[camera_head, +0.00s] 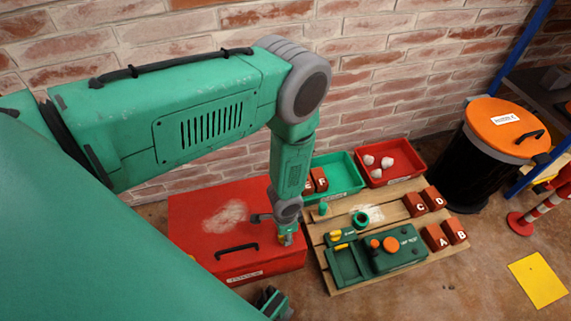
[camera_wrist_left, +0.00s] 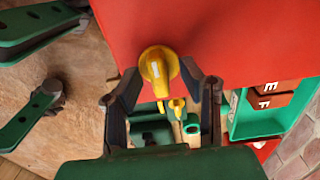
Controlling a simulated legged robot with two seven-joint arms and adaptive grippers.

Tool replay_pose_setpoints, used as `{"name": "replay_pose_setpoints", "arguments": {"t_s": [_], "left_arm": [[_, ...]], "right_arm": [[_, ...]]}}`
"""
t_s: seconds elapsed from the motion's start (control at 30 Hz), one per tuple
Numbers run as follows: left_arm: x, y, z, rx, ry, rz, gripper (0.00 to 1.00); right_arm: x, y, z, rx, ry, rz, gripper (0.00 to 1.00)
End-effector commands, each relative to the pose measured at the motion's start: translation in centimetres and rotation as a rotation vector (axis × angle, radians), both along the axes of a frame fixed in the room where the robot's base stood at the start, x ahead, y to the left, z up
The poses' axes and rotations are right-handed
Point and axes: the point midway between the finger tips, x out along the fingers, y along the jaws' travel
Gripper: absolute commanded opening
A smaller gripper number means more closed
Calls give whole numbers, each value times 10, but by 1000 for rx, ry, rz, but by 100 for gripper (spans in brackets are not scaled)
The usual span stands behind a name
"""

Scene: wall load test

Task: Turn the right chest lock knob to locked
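The red chest (camera_head: 190,215) stands on the floor by the brick wall, with a dark handle on its lid. It also shows in the left wrist view (camera_wrist_left: 230,40). A yellow lock knob (camera_wrist_left: 158,68) sits on the chest in that view, its grip pointing toward my gripper. My left gripper (camera_head: 287,238) is at the chest's right end. In the left wrist view its two fingers (camera_wrist_left: 163,88) are spread on either side of the knob, with gaps visible. My right gripper (camera_head: 273,303) is low in front of the chest; its green fingers are apart in the left wrist view (camera_wrist_left: 65,58).
Right of the chest, a wooden pallet (camera_head: 340,286) carries a green device (camera_head: 398,250) and red lettered blocks (camera_head: 436,238). Green (camera_head: 345,178) and red (camera_head: 404,175) bins stand behind. A black bin with orange lid (camera_head: 508,130) stands far right. Floor beyond the pallet's front is clear.

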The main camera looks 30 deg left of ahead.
Motion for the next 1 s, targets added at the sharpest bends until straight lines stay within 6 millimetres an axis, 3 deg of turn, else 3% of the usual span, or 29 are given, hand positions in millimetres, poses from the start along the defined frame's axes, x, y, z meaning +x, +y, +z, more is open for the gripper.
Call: {"name": "replay_pose_setpoints", "arguments": {"t_s": [0.5, 0.7, 1.0], "left_arm": [[2, 0, 98, 0, -3, 0, 34], [1, 0, 113, -1, -1, 0, 34], [1, 0, 114, 0, 0, 0, 34]], "right_arm": [[0, 0, 0, 0, -1, 0, 0], [0, 0, 0, 0, -1, 0, 0], [2, 0, -1, 0, 2, 0, 0]]}}
